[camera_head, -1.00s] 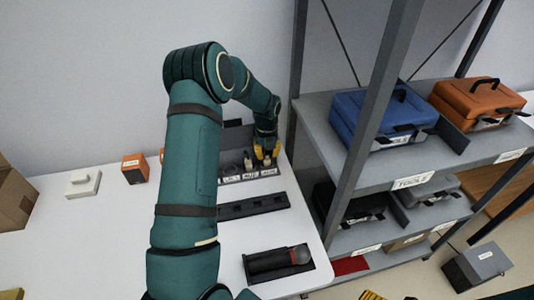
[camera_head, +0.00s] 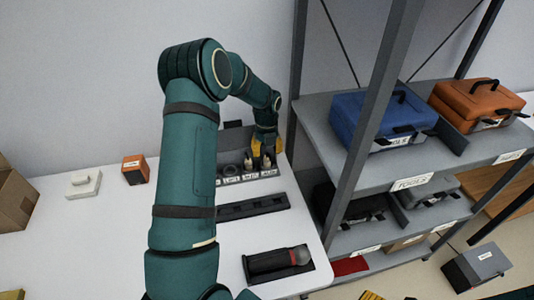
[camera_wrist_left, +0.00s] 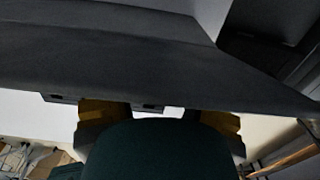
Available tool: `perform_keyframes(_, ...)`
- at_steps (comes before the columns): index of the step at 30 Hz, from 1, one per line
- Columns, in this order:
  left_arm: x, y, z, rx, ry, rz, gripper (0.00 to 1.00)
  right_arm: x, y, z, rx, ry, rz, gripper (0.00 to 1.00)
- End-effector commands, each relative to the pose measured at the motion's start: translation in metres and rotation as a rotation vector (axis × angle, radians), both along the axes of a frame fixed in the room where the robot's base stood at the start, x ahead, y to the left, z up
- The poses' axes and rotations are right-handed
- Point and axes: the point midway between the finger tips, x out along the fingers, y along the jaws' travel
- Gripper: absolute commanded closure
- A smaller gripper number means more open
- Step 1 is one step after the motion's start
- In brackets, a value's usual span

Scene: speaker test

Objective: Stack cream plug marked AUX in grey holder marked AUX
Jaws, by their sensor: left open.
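A grey holder (camera_head: 226,182) with a row of white labels stands at the back right of the white table. Cream plugs stand upright in it, one (camera_head: 248,163) left of my gripper and one (camera_head: 266,161) just below it. The rightmost label (camera_head: 270,172) may read AUX, but it is too small to be sure. My left gripper (camera_head: 267,150) is open, its yellow fingers apart above the right plug. In the left wrist view its fingers (camera_wrist_left: 160,115) are spread, with a dark panel beyond. A yellow part at the bottom edge may be my right gripper (camera_head: 372,295); its jaws are hidden.
A dark slotted strip (camera_head: 252,207) and a tray with a microphone-like object (camera_head: 270,263) lie in front of the holder. A shelf rack (camera_head: 345,170) with toolboxes stands close on the right. An orange speaker box (camera_head: 135,169) and a white block (camera_head: 84,184) stand left.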

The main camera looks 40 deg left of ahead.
Motion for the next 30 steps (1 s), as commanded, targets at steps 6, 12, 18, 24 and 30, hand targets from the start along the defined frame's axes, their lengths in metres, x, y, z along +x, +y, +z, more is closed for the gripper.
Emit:
perform_keyframes(6,0.000,0.001,0.051,0.001,-0.003,0.001,0.52,-0.002,0.000,0.011,0.001,0.005,0.001,0.00)
perform_keyframes(12,0.000,0.001,0.084,0.001,-0.002,0.001,0.52,-0.003,0.000,0.016,0.001,0.008,0.002,0.00)
perform_keyframes(18,0.000,0.000,0.099,0.000,0.000,0.000,0.52,-0.004,0.001,0.019,0.001,0.009,0.002,0.00)
perform_keyframes(24,-0.001,0.000,0.101,0.000,0.001,0.000,0.52,-0.004,0.000,0.018,0.001,0.010,0.003,0.00)
perform_keyframes(30,-0.001,0.000,0.101,0.001,0.001,0.000,0.52,-0.004,0.001,0.018,0.001,0.010,0.003,0.00)
